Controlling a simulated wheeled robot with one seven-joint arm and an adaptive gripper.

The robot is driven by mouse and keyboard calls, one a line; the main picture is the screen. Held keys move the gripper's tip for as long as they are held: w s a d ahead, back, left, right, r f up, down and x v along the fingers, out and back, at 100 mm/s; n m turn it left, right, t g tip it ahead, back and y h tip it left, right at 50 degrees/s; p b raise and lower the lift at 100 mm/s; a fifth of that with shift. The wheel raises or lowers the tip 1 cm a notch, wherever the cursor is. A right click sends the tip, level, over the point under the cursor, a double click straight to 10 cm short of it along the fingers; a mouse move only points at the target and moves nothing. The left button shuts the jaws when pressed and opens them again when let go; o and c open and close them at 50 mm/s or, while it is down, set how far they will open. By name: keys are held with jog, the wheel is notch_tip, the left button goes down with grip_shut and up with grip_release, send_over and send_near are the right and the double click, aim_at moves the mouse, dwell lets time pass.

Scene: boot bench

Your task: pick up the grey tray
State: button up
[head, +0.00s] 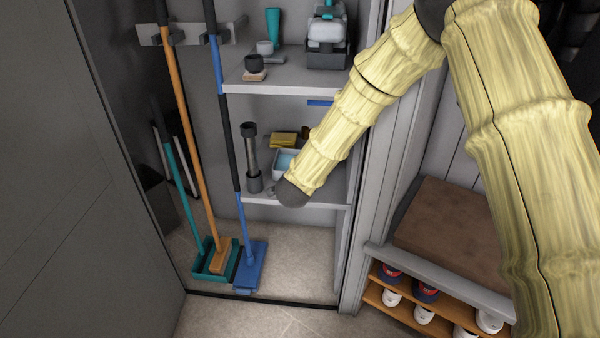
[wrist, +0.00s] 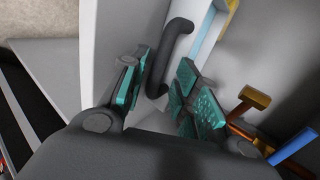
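The grey tray (head: 279,170) looks like a small pale box with light blue inside, on the lower shelf in the head view. The end of my arm covers its right front part. In the wrist view, its pale wall (wrist: 125,28) carries a dark curved handle (wrist: 177,45). My gripper (wrist: 164,72) is open, with teal pads on either side of the handle's near end. I cannot tell whether a pad touches it.
The upper shelf (head: 285,82) is overhead. Brooms (head: 250,265) stand in front at left. The cabinet's right post (head: 372,180) is beside my arm.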

grip_shut()
